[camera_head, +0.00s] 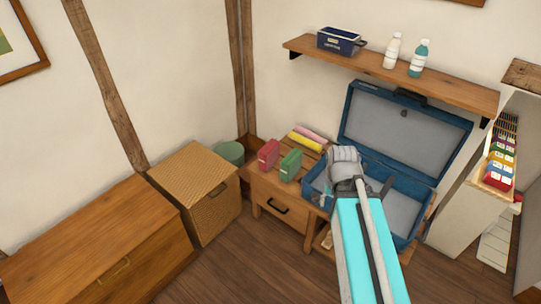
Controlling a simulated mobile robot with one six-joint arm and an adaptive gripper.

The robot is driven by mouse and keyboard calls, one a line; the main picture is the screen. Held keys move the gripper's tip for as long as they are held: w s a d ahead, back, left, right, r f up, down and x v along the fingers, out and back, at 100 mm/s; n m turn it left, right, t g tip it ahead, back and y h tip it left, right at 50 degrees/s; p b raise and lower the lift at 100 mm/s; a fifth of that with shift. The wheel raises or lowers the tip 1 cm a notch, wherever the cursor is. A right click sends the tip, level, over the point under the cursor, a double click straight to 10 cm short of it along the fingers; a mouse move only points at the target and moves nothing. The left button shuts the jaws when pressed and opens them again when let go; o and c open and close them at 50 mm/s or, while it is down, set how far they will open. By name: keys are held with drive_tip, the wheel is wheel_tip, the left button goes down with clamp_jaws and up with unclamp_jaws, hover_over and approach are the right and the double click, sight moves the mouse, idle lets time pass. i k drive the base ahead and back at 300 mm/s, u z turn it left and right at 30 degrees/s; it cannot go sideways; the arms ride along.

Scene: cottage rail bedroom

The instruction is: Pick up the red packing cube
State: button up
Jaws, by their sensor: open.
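The red packing cube (268,154) stands upright on the low wooden drawer cabinet (277,207), near its left back corner. A green packing cube (290,165) stands just right of it, with a small gap. My gripper (322,198) hangs below my pale wrist, to the right of both cubes, over the left part of the open blue suitcase. It is open and apart from the red cube. The fingertips are small and partly hidden against the suitcase.
Yellow and pink rolls (305,142) lie behind the cubes. The suitcase lid (402,132) stands raised at the back. A wall shelf (440,86) above holds a blue bin (341,41) and two bottles. A wicker box (205,208) stands left of the cabinet.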

sight(269, 154)
drive_tip(key=z, duration=0.05)
drive_tip(key=i, duration=0.95)
drive_tip(key=u, duration=0.05)
